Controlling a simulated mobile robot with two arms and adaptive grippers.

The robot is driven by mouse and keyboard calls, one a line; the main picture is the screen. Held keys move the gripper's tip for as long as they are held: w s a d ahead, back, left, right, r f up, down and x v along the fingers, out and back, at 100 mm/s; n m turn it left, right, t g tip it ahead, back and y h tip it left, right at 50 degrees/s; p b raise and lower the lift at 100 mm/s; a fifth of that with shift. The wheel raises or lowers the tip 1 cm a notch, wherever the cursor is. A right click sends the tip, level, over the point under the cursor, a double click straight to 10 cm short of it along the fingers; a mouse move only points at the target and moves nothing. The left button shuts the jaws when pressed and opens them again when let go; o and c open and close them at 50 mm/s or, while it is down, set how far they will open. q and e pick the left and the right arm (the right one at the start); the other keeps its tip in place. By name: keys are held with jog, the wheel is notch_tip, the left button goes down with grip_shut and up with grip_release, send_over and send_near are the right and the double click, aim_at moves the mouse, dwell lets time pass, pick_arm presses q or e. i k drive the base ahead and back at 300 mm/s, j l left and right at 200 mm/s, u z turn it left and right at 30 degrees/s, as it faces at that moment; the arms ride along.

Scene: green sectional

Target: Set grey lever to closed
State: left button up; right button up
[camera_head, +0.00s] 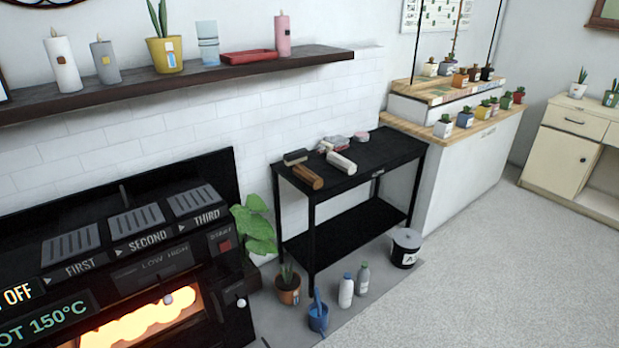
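A black oven-like machine (222,262) fills the lower left, cut off by the picture's edges. A small light grey knob or lever end (241,302) sits on its right front, beside the glowing window (150,322). A thin dark upright rod (123,195) stands behind the grilles. I cannot tell for sure which part is the grey lever, and no open or closed marking is readable. Neither of my grippers is in view.
A black two-tier table (345,218) with blocks on top stands right of the machine. A potted plant (288,287), blue scoop holder (318,316), bottles (346,290) and black bucket (404,248) stand on the floor. The floor at right is clear.

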aim_at(168, 300)
jog(key=u, duration=1.15)
